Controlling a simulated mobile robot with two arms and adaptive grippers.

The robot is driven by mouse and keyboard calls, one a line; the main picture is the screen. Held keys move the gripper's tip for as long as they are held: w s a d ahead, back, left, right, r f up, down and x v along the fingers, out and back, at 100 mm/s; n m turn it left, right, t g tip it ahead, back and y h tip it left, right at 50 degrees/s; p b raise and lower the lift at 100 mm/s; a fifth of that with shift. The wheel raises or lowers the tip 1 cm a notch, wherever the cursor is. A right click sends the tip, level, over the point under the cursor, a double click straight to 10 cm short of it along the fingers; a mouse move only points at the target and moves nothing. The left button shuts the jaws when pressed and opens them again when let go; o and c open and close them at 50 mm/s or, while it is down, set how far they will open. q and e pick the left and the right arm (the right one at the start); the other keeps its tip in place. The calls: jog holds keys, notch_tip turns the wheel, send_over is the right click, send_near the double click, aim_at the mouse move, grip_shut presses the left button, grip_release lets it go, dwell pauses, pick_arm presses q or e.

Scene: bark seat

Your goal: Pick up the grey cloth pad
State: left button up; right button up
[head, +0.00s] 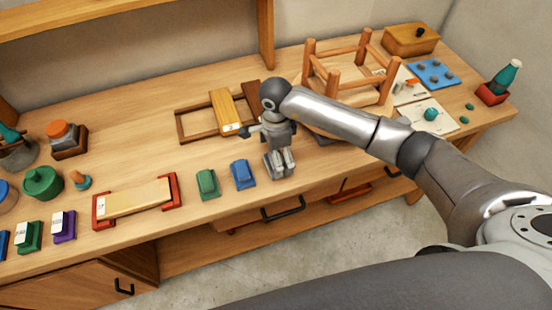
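A dark grey flat thing (324,140) shows on the bench just below my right forearm, by the upturned wooden stool frame. It may be the grey cloth pad, but the arm hides most of it. My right gripper (280,171) points down over the front part of the bench, to the left of that grey thing and just right of a blue block (243,174). Its fingers look close together; I cannot tell whether they are shut or hold anything. My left gripper is out of view.
The stool frame (347,66) stands behind my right arm. A green block (207,183), a wooden board in red holders (137,200) and a wooden frame with slats (226,111) lie to the left. Drawer handles (283,208) jut below the front edge.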

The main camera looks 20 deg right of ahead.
jog(key=shift+f, duration=1.25)
jog(key=c, duration=1.1)
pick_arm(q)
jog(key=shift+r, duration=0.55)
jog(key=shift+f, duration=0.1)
pick_arm(e)
jog(key=shift+r, duration=0.1)
jog(key=shift+r+b, duration=0.35)
jog(key=shift+r, duration=0.05)
jog(key=shift+s+r+b, duration=0.2)
jog(key=shift+r+b, duration=0.5)
jog(key=shift+r, duration=0.55)
jog(key=s+r, duration=0.1)
jog(key=s+a+r+b, duration=0.1)
jog(key=r, duration=0.1)
jog(key=s+r, duration=0.1)
jog(key=shift+s+a+r+b, duration=0.15)
jog(key=shift+s+r+b, duration=0.1)
jog(key=shift+s+b, duration=0.05)
pick_arm(q)
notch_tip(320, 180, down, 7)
jog(key=b, duration=0.3)
pick_arm(e)
jog(key=s+a+r, duration=0.2)
jog(key=s+r, duration=0.3)
jog(key=s, duration=0.4)
jog(key=shift+s+a, duration=0.2)
jog(key=shift+a, duration=0.2)
